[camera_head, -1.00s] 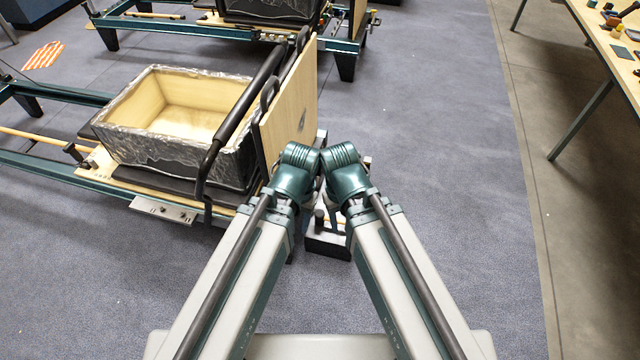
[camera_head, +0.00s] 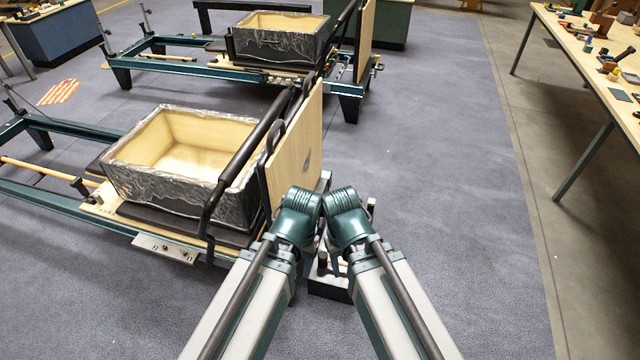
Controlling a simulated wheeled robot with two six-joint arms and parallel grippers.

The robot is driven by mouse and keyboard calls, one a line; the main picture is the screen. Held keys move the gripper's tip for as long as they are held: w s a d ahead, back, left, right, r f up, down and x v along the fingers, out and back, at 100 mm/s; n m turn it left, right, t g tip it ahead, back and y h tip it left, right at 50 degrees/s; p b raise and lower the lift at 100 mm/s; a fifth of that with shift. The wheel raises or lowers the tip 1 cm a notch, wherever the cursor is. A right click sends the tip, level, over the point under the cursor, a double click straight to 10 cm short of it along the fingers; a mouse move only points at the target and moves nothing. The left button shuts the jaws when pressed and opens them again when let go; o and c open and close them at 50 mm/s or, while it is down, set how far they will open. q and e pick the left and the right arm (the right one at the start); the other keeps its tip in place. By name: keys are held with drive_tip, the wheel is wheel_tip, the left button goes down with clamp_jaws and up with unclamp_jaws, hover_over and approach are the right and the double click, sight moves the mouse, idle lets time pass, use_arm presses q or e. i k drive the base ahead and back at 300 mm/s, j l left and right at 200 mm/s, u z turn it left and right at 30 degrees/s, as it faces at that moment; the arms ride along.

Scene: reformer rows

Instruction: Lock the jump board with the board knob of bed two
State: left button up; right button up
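The near reformer bed carries an upright pale wooden jump board (camera_head: 297,140) at its right end. A black bar and strap loops stand along the board's left side. My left arm's wrist (camera_head: 300,215) and my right arm's wrist (camera_head: 345,210) are side by side just in front of the board's lower right edge. Both grippers are hidden below and behind these wrists, so their fingers do not show. The board knob cannot be made out; the foot of the board is covered by my arms. A second bed with its own jump board (camera_head: 368,38) stands farther back.
A foil-covered open box (camera_head: 150,178) sits on the near bed, and a similar box (camera_head: 240,48) on the far bed. A dark block (camera_head: 328,287) is on the floor below my wrists. A workbench (camera_head: 590,52) with small items stands at right. Blue carpet between is clear.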

sight(320, 223)
drive_tip(key=l+u, duration=0.15)
drive_tip(key=u, duration=0.2)
drive_tip(key=i+l+u, duration=0.1)
drive_tip(key=u, duration=0.25)
drive_tip(key=l+u, duration=0.3)
drive_tip(key=l, duration=0.6)
drive_tip(key=l+u, duration=0.25)
drive_tip(key=l, duration=1.7)
